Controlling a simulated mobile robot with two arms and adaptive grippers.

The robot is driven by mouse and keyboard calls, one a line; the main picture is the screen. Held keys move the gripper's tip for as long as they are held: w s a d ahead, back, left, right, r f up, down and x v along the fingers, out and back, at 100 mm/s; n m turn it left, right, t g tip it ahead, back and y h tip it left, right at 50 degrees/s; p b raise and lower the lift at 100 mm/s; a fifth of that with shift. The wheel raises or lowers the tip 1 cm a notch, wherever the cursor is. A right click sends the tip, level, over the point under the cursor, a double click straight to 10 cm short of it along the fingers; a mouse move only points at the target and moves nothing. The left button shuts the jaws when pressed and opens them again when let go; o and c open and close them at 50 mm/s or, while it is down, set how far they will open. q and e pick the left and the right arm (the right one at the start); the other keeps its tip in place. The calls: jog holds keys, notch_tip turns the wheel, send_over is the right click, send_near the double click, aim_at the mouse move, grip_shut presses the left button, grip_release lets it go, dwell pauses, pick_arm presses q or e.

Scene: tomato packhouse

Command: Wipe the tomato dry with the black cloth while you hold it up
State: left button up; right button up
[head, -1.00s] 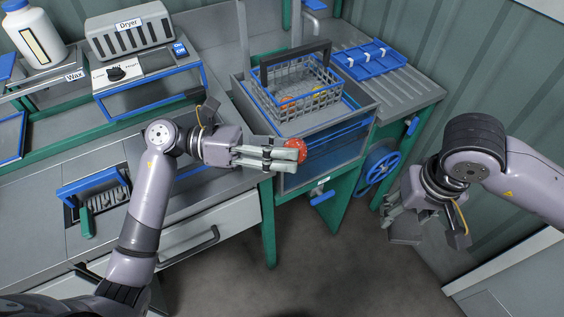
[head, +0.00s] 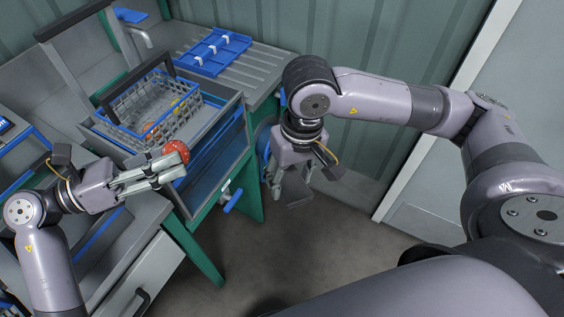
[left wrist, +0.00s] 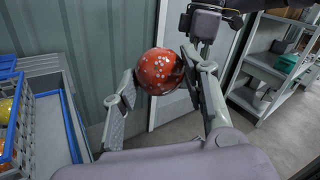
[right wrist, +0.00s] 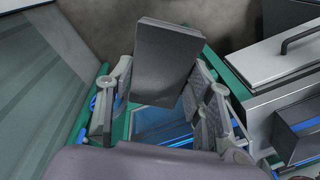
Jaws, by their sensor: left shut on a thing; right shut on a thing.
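The red tomato (head: 176,151) is gripped at the tips of my left gripper (head: 165,165), held up in front of the wash tank. In the left wrist view the tomato (left wrist: 159,71) is covered in pale droplets and sits between both fingers. My right gripper (head: 294,192) hangs fingers down to the right of the tank, apart from the tomato. It is shut on the black cloth, a dark grey folded pad that shows clearly in the right wrist view (right wrist: 165,58). In the head view the cloth is hard to make out behind the fingers.
A wire basket (head: 152,108) with blue trim and some tomatoes stands on the wash tank (head: 220,125). A blue rack (head: 214,50) lies on the ribbed drainboard (head: 262,66). Open floor (head: 290,250) lies below my right gripper.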

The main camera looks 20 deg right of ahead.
jog(key=w+a+r+m+y, duration=0.7)
jog(key=a+r+m+y, duration=0.2)
jog(key=y, duration=0.5)
jog(key=shift+w+a+r, duration=0.25)
jog(key=shift+a+r, duration=0.05)
jog(key=shift+a, duration=0.95)
jog(key=shift+a, duration=0.45)
jog(key=shift+f, duration=0.15)
jog(key=shift+s+f, duration=0.3)
jog(key=shift+f, duration=0.35)
jog(key=shift+r, duration=0.1)
